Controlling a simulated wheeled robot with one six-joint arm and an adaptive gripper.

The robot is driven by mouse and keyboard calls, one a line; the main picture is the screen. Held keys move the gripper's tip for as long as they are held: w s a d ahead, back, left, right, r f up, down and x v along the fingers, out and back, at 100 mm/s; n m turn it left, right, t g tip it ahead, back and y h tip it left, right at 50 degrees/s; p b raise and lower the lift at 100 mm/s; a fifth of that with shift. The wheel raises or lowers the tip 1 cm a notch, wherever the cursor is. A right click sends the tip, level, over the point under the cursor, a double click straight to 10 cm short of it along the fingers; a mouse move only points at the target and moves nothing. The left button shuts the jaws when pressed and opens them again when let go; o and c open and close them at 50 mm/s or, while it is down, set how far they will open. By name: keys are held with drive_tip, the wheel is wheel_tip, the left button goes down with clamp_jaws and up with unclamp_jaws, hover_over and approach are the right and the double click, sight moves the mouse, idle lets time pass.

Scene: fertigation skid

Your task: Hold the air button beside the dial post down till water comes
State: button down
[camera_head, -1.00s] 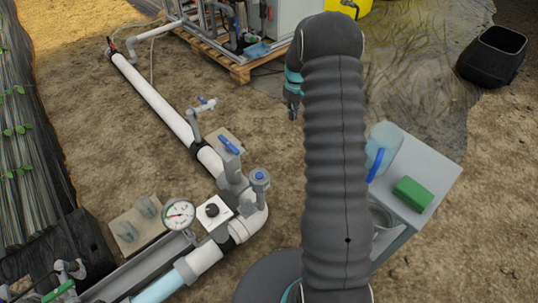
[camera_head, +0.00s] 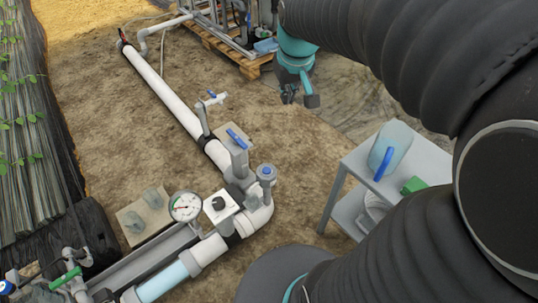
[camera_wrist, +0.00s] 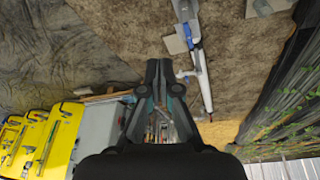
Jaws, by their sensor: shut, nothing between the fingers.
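The round white dial (camera_head: 185,207) stands on its post at the lower left of the head view. Just right of it is a white box with a black knob (camera_head: 218,203). Further right a grey fitting with a blue cap (camera_head: 266,171) rises from the pipe bend. I cannot tell for sure which of these is the air button. My gripper (camera_head: 298,97) hangs over bare soil, well behind and apart from these parts. It is shut and empty. In the wrist view my gripper (camera_wrist: 158,68) points over soil, with the pipe to its right.
A white pipe (camera_head: 165,95) with blue-handled valves (camera_head: 237,140) runs towards the back. A clear, light-blue pipe section (camera_head: 162,284) lies in front. A grey stand (camera_head: 343,163) with a jug (camera_head: 392,148) is at right. Yellow containers (camera_wrist: 45,130) show in the wrist view. Soil between is clear.

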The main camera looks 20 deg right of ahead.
drive_tip(key=s+a+t, duration=0.2)
drive_tip(key=s+a, duration=0.2)
drive_tip(key=s, duration=1.2)
drive_tip(key=shift+s+a+m, duration=0.15)
drive_tip(key=shift+m, duration=0.15)
drive_tip(key=shift+r, duration=0.1)
